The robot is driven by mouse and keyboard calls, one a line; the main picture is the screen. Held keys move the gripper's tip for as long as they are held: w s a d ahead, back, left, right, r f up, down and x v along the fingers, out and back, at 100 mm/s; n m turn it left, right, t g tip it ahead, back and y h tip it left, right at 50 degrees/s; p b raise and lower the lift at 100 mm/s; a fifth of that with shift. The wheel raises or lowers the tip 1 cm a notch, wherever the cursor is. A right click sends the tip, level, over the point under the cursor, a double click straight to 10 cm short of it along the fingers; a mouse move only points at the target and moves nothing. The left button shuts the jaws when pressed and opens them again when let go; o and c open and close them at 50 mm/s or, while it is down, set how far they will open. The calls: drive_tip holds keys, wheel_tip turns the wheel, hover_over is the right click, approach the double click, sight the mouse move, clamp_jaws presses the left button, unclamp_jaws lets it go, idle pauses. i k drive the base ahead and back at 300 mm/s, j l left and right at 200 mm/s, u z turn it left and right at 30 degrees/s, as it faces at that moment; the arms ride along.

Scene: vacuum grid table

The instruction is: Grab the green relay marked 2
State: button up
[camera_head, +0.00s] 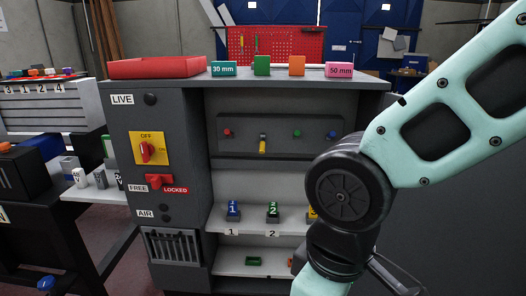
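The green relay (272,211) stands on the middle shelf of the grey cabinet, above a label reading 2. Its own marking is small and looks like a 2 on top. A blue relay (233,209) marked 1 stands to its left, above a label reading 1. A yellow relay (312,213) is to its right, mostly hidden behind my arm. My arm comes in from the right and bends down in front of the cabinet's right side.
The cabinet (178,235) carries a red tray (157,67) and coloured blocks on top. A panel (275,133) with a yellow lever (262,145) sits above the relay shelf. A green piece (253,261) lies on the lower shelf. Side tables with small items stand left.

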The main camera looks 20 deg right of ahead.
sight(273, 206)
drive_tip(key=i+j+z, duration=0.15)
drive_tip(key=j, duration=0.3)
drive_tip(key=i+j+z, duration=0.1)
drive_tip(key=j, duration=0.35)
drive_tip(key=i+j+z, duration=0.15)
drive_tip(key=j, duration=0.35)
drive_tip(key=i+j+z, duration=0.15)
drive_tip(key=j, duration=0.35)
drive_tip(key=j+z, duration=0.1)
drive_tip(key=j, duration=0.4)
